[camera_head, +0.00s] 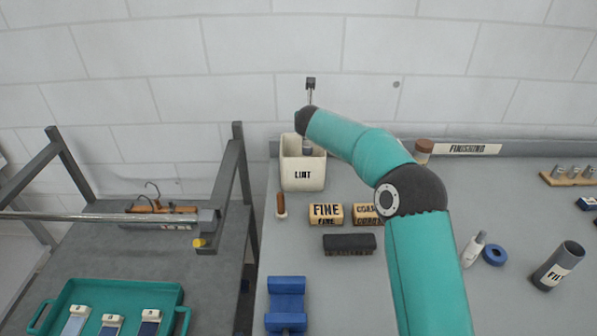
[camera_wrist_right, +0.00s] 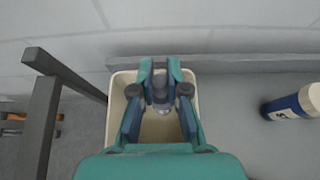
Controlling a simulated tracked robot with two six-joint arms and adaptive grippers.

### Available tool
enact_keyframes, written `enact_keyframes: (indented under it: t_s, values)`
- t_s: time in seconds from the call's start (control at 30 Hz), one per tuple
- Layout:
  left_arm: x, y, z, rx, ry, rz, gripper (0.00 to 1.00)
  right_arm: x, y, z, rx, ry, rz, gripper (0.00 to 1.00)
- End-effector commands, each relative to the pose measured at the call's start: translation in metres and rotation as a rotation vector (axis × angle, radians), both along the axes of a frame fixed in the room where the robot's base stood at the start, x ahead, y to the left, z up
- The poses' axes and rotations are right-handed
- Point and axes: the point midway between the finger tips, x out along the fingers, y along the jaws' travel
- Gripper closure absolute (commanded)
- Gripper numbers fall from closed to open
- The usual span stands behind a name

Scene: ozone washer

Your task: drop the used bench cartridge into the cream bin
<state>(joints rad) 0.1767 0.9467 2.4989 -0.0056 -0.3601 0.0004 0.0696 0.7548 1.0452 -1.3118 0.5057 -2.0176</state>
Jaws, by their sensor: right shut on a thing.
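The cream bin (camera_head: 303,178), labelled LINT, stands at the back left of the grey bench against the wall. It also shows in the right wrist view (camera_wrist_right: 116,105), seen from above with its opening under my gripper. My right gripper (camera_wrist_right: 160,86) is shut on a grey rounded piece (camera_wrist_right: 160,97), which looks like the used cartridge, and holds it over the bin's opening. In the head view the grey piece (camera_head: 307,150) shows at the bin's mouth, partly hidden by the rim. How deep it sits is hard to tell. My left gripper is not in view.
Two blocks labelled FINE (camera_head: 326,214) and COARSE (camera_head: 364,214), a dark block (camera_head: 349,244) and a wooden-handled tool (camera_head: 281,204) lie before the bin. A teal tray (camera_head: 105,290) is on the left cart.

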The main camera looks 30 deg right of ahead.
Motion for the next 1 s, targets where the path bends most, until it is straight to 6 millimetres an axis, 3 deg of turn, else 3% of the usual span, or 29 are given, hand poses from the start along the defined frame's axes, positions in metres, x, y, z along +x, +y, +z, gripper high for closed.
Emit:
enact_keyframes:
  t_s: [0.2, 0.23, 0.4, 0.77, 1.0]
  values:
    - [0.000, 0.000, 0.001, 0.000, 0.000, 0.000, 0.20, 0.000, 0.000, 0.001, 0.000, -0.001, 0.000, 1.00]
    - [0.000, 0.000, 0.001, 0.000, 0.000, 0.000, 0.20, 0.000, 0.000, 0.001, 0.000, -0.001, 0.000, 0.81]
    - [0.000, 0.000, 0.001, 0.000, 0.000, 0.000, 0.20, 0.000, 0.001, 0.001, 0.000, -0.001, 0.001, 0.57]
    - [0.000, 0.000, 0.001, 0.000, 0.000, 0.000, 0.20, -0.002, 0.002, 0.002, 0.000, 0.000, 0.001, 0.57]
    - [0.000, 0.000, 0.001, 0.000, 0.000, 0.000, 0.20, -0.021, 0.012, 0.016, -0.001, -0.001, 0.003, 0.57]
